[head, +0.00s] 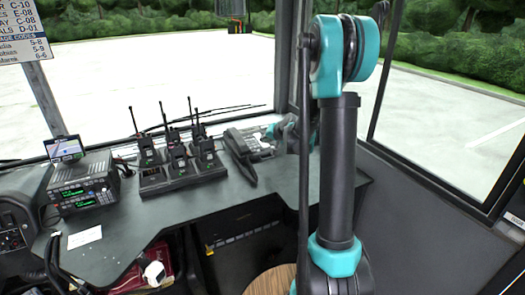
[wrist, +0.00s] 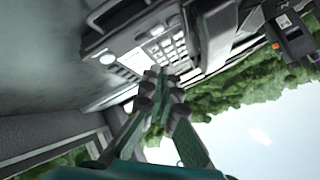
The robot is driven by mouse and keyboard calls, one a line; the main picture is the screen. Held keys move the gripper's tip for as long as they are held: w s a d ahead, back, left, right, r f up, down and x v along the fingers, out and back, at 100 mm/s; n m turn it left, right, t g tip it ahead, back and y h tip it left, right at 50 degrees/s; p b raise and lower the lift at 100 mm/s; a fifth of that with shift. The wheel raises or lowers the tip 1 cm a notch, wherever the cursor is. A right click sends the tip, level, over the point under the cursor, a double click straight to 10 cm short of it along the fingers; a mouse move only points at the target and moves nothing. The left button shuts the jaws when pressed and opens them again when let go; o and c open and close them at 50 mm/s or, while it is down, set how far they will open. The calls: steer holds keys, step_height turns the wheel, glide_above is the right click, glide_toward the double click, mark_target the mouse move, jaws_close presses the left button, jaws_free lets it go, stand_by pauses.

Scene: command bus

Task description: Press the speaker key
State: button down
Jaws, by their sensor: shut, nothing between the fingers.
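The desk phone (head: 258,143) stands on the dark desk at the right end of the row of radios, with its dark handset (head: 239,160) along its left side. In the wrist view the phone (wrist: 130,57) appears turned over, with its keypad (wrist: 167,45) of pale keys and the handset (wrist: 213,35) to its right. My gripper (head: 279,131) is at the phone's right side in the head view. In the wrist view its closed fingertips (wrist: 158,78) overlap the phone's edge near the keys. I cannot tell whether they touch, nor which key is the speaker key.
Several handheld radios stand in a charger (head: 182,178) left of the phone. A radio unit (head: 85,187) and a small screen (head: 64,148) are farther left. The windshield is behind the desk. The desk's front middle is clear.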

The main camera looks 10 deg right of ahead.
steer(key=shift+s+r, duration=0.15)
steer(key=shift+r, duration=1.15)
steer(key=s+d+f+n+g+h, duration=0.1)
steer(key=s+f+g, duration=0.1)
steer(key=s, duration=1.1)
steer(key=s+d+f+n+g+h, duration=0.1)
steer(key=s+f, duration=0.3)
steer(key=s, duration=1)
steer(key=s+d+f+n+g+h, duration=0.1)
steer(key=s+f+n+g+h, duration=0.1)
steer(key=s, duration=1.1)
steer(key=shift+s+d+f+g, duration=0.35)
steer(key=shift+f+g, duration=0.05)
steer(key=shift+f, duration=0.3)
